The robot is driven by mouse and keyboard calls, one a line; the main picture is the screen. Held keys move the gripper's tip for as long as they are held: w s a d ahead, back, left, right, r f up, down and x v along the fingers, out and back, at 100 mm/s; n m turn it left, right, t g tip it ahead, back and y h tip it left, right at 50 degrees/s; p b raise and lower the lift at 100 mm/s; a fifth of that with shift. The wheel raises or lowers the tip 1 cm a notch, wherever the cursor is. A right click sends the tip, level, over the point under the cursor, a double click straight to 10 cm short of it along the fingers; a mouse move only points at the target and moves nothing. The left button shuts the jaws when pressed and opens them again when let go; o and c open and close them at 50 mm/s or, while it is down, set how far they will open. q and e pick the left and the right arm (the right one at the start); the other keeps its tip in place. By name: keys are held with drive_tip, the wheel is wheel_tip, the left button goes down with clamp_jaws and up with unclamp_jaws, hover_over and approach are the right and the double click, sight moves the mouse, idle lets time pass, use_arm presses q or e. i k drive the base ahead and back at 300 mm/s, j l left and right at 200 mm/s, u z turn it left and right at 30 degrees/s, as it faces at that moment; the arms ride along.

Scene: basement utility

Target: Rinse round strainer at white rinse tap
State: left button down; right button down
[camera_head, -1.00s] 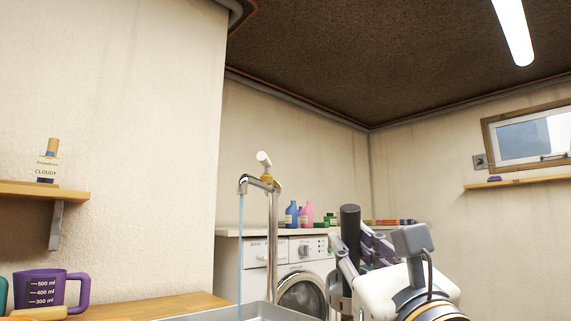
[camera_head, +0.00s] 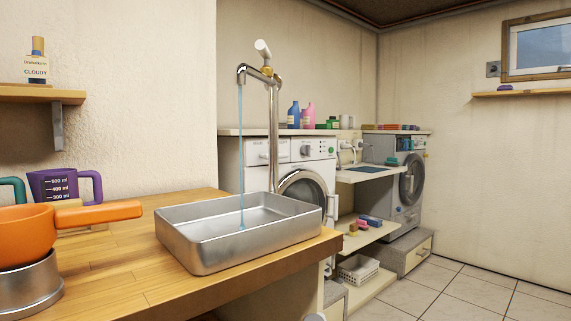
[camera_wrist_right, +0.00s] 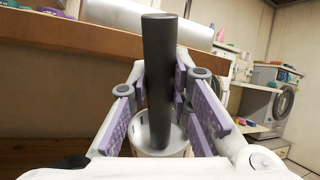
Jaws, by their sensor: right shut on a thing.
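The rinse tap (camera_head: 273,120) has a white lever on top and a metal spout. A thin blue water stream (camera_head: 241,150) falls from it into a shallow metal basin (camera_head: 192,248) at the counter's edge. In the right wrist view my right gripper (camera_wrist_right: 160,100) is shut on an upright dark grey cylinder (camera_wrist_right: 158,65). It looks like a handle; I cannot tell if it is the strainer's. No round strainer mesh is visible. The gripper is beside and below the counter edge (camera_wrist_right: 70,62). My left gripper is not in view.
An orange handled pan (camera_head: 30,232) sits on a metal pot (camera_head: 30,285) at the counter's left, near a purple measuring jug (camera_head: 65,186). Washing machines (camera_head: 300,165) stand behind. The wooden counter (camera_head: 115,262) is bare in front of the basin; the tiled floor (camera_head: 470,290) is clear.

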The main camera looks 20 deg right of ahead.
sight(259, 45)
drive_tip(key=l+u, duration=0.1)
drive_tip(key=l, duration=0.45)
drive_tip(key=l+u, duration=0.1)
drive_tip(key=l, duration=0.4)
drive_tip(key=l+u, duration=0.1)
drive_tip(key=l, duration=0.45)
drive_tip(key=k+l+u, duration=0.1)
drive_tip(key=l, duration=0.45)
drive_tip(key=l+u, duration=0.15)
drive_tip(key=l, duration=0.35)
drive_tip(key=k+l+u, duration=0.1)
drive_tip(key=l, duration=0.4)
drive_tip(key=k+l+u, duration=0.1)
drive_tip(key=l, duration=0.4)
drive_tip(key=k, duration=0.05)
